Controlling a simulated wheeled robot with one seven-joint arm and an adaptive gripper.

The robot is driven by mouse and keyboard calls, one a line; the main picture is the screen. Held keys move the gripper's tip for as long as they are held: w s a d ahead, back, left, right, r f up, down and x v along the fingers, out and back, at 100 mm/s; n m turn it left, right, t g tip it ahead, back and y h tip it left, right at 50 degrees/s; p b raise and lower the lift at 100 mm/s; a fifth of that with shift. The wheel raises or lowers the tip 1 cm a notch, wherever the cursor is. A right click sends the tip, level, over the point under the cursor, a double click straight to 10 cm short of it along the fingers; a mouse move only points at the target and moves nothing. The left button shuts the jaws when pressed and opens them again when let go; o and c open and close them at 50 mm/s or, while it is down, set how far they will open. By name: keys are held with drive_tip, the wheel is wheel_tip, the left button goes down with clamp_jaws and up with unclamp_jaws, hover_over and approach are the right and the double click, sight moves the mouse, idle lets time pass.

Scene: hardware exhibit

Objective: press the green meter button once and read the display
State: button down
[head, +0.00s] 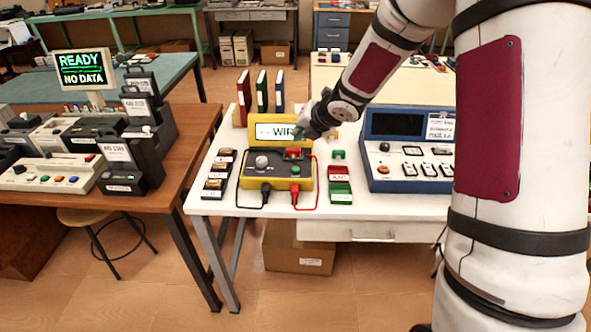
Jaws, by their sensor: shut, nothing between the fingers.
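The yellow meter (249,183) stands on the white table, with a grey knob (262,161) on its dark face. My gripper (298,134) is shut and empty, in front of the display's right side and above the red block in the picture. I cannot tell its exact gap to the meter.
Black and red leads (266,194) hang from the meter's front. A blue instrument (396,183) stands to the right, with red and green blocks (340,187) between. Small dark boxes (217,172) stand left. A "READY NO DATA" screen (83,68) stands on the brown table.

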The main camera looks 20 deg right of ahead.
drive_tip(key=b, duration=0.6)
hover_over(298, 168)
wheel_tip(298, 168, down, 5)
drive_tip(key=shift+w+f, duration=0.1)
drive_tip(key=shift+f, duration=0.1)
wheel_tip(298, 168, down, 3)
drive_tip(key=b, duration=0.3)
drive_tip(key=shift+f, duration=0.15)
idle(0.9)
drive_tip(key=shift+f+b, duration=0.3)
drive_tip(key=shift+b, duration=0.2)
drive_tip(key=shift+f+b, duration=0.5)
drive_tip(key=shift+b, duration=0.1)
idle(0.6)
drive_tip(key=shift+r, duration=0.1)
drive_tip(key=shift+r+p, duration=0.85)
drive_tip(key=shift+p, duration=0.1)
wheel_tip(298, 168, up, 5)
drive_tip(key=p, duration=0.5)
